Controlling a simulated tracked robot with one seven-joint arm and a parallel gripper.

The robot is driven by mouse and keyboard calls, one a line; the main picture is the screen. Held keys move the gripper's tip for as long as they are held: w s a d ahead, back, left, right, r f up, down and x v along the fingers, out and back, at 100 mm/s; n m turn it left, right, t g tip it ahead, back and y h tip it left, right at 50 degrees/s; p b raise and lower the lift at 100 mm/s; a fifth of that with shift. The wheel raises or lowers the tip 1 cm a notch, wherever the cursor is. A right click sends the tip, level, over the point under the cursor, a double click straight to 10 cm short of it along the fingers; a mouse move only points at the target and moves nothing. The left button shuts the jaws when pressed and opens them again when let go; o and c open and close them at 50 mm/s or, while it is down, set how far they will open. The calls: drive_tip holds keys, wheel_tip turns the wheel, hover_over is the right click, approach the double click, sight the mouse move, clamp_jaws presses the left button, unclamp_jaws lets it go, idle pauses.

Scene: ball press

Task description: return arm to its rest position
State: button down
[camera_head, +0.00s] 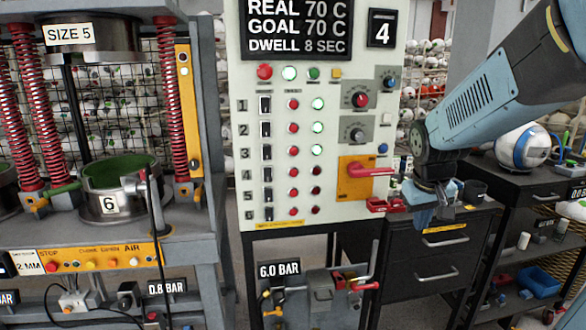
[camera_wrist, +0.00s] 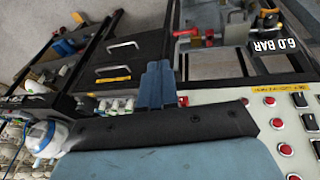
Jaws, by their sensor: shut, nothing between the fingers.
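My arm comes in from the upper right in the head view, and my gripper (camera_head: 427,217) hangs from its end, pointing down. In the wrist view the gripper (camera_wrist: 158,66) shows as two blue fingers pressed together with nothing between them. In the head view the gripper is in front of the black drawer cabinet (camera_head: 420,270), just right of the control panel (camera_head: 335,205). I cannot tell whether it touches anything there.
The panel carries an orange plate with a red lever (camera_head: 370,171). A white and blue ball (camera_head: 523,147) sits on the right bench. Grey floor shows at bottom centre.

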drive_tip(key=s+a+r+t, duration=0.1)
drive_tip(key=s+a+r, duration=0.1)
drive_tip(key=s, duration=0.4)
drive_tip(key=s+a+r+m+t+y, duration=0.1)
drive_tip(key=s+a+r, duration=0.1)
drive_tip(key=s+r, duration=0.3)
drive_tip(key=shift+s+a, duration=0.25)
drive_tip(key=shift+s, duration=0.8)
drive_tip(key=c, duration=1.9)
unclamp_jaws()
drive_tip(key=shift+s+a+y, duration=0.1)
drive_tip(key=shift+s+y, duration=0.2)
drive_tip(key=shift+s, duration=0.05)
drive_tip(key=o, duration=0.3)
drive_tip(key=shift+s, duration=0.15)
drive_tip(key=o, duration=0.4)
drive_tip(key=shift+o, duration=0.2)
